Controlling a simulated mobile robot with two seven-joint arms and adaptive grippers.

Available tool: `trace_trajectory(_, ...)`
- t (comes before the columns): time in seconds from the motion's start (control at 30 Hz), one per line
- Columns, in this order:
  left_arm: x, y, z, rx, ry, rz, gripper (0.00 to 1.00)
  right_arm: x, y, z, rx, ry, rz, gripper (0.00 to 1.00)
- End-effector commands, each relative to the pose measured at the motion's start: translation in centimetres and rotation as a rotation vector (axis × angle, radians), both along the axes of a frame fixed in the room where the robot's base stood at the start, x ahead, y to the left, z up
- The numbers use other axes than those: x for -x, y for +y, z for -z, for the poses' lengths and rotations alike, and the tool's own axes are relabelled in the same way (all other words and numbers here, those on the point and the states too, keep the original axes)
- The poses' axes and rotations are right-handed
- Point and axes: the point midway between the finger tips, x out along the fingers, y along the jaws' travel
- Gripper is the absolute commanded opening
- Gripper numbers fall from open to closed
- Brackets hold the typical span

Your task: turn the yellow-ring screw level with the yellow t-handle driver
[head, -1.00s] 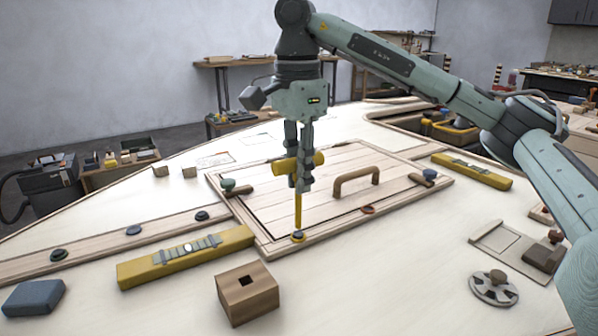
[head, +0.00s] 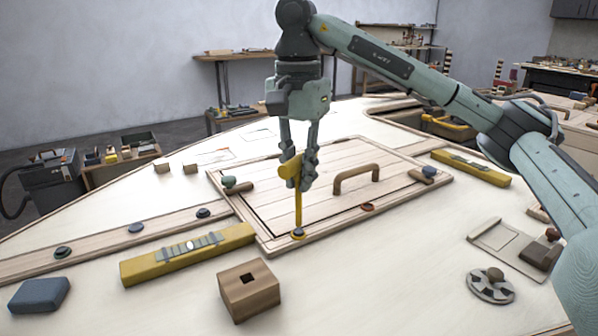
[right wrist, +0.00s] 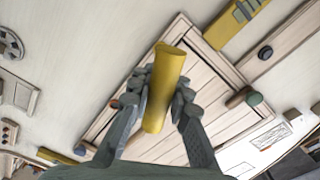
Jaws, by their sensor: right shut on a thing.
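My right gripper (head: 300,172) is shut on the yellow t-handle driver (head: 298,208) by its crossbar. The driver's shaft points down, and its tip meets the yellow-ring screw (head: 298,233) at the near corner of the hatch panel frame. The screw has a dark head inside a yellow ring; whether it is level cannot be told. In the right wrist view the yellow crossbar (right wrist: 165,90) lies between the two fingers, and the screw is hidden. My left gripper is not in view.
The wooden hatch panel (head: 330,205) carries an arched handle (head: 356,180). A yellow level bar (head: 188,254) lies left of it, another (head: 470,167) right. A wooden block with a square hole (head: 248,290) and a blue block (head: 39,294) stand in front. Other dark screws sit in the left strip.

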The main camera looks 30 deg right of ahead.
Motion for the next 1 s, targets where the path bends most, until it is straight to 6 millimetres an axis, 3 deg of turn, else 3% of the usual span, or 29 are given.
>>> trace_trajectory(0.73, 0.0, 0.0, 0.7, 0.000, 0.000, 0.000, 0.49, 0.0, 0.0, 1.2, -0.001, -0.001, 0.011, 0.00)
trace_trajectory(1.0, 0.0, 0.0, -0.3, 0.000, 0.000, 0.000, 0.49, 0.1, 0.0, 1.2, 0.000, 0.001, 0.371, 0.00)
